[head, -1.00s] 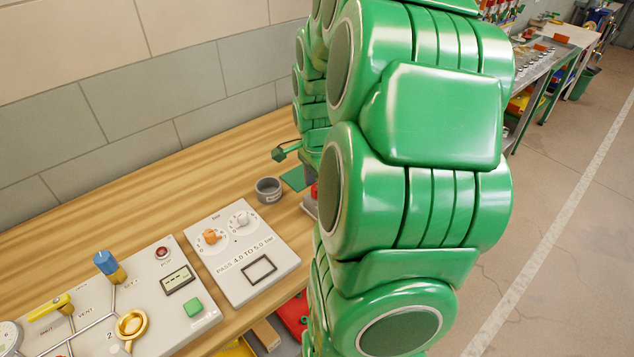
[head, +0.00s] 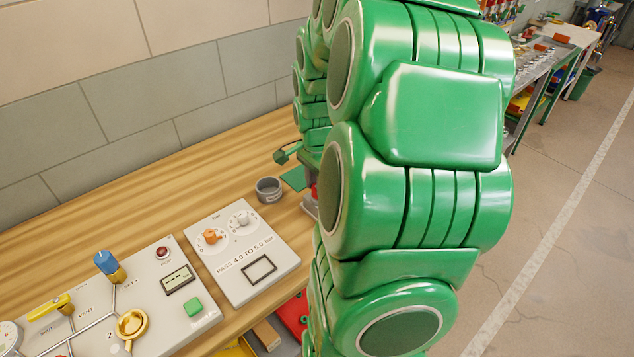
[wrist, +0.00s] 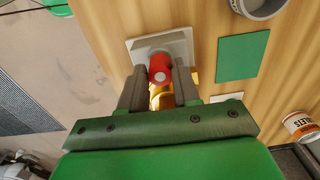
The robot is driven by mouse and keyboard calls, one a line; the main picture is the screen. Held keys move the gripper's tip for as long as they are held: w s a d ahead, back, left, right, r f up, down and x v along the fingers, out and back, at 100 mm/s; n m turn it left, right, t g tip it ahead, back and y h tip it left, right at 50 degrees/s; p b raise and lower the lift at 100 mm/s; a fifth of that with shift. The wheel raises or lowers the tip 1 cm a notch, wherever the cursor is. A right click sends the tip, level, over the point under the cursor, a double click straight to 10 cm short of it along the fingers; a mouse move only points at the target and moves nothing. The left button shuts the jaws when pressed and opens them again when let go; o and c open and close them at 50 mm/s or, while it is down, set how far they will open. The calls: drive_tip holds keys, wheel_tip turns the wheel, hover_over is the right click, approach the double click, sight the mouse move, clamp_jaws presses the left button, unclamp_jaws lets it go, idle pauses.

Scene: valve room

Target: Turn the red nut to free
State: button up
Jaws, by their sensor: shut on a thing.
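The red nut (wrist: 159,68) shows in the wrist view, on a grey square base (wrist: 184,44) on the wooden bench. My gripper (wrist: 160,86) is shut on the red nut, with one dark finger on each side of it. A yellow part shows just below the nut, between the fingers. In the head view only a sliver of red (head: 314,191) shows beside my green arm, which hides the gripper and most of the base.
A grey cup (head: 269,190) and a green mat (wrist: 243,56) are close by on the bench. A white panel with dials (head: 242,250) and a valve panel (head: 150,290) stand to the left in the head view. A labelled can (wrist: 303,126) is at the wrist view's right.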

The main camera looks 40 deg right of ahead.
drive_tip(key=n, duration=1)
drive_tip(key=shift+r+n, duration=0.1)
drive_tip(key=shift+n, duration=1.9)
drive_tip(key=o, duration=1.1)
drive_tip(key=shift+c, duration=0.2)
